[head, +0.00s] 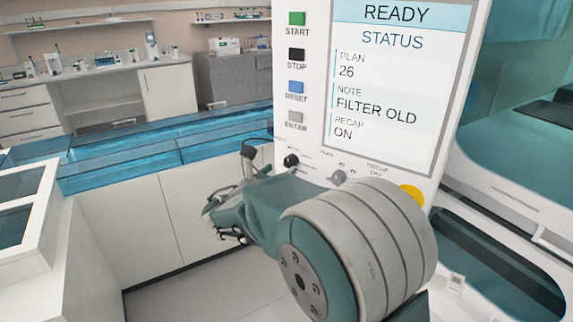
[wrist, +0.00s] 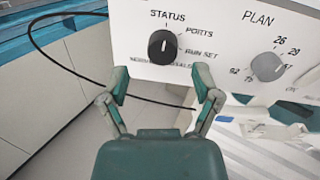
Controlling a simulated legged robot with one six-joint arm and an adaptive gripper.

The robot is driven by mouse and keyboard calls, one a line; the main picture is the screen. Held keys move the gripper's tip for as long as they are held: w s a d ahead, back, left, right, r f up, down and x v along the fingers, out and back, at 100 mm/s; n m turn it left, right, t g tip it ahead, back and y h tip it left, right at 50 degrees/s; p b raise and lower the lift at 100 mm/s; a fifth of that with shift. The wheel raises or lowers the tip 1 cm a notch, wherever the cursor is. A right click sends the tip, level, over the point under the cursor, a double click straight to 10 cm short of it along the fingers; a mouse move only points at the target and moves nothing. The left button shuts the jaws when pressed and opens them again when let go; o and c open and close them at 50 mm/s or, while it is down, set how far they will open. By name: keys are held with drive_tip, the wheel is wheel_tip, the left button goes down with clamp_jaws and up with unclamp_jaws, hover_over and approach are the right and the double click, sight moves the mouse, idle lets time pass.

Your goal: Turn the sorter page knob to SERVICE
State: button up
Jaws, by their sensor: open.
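The black knob (wrist: 163,47) is on the white sorter panel, with STATUS above it, PORTS and RUN SET to its right and small, partly hidden lettering below. Its white mark stands upright, toward STATUS. I cannot read a SERVICE label. My gripper (wrist: 162,80) is open and empty, its two fingertips just below the knob in the picture and spread to either side. I cannot tell how far it is from the panel. In the head view the black knob (head: 291,160) shows beyond my arm, and the screen (head: 388,85) reads READY, STATUS, PLAN 26, FILTER OLD, RECAP ON.
A grey PLAN knob (wrist: 268,67) sits to the right of the black one. The START (head: 297,18), STOP, RESET and ENTER buttons run up the panel's left side. A yellow button (head: 412,193) is at lower right. A black cable (wrist: 60,62) loops at left.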

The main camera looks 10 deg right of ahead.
sight(288, 163)
drive_tip(key=shift+x, duration=1.75)
clamp_jaws()
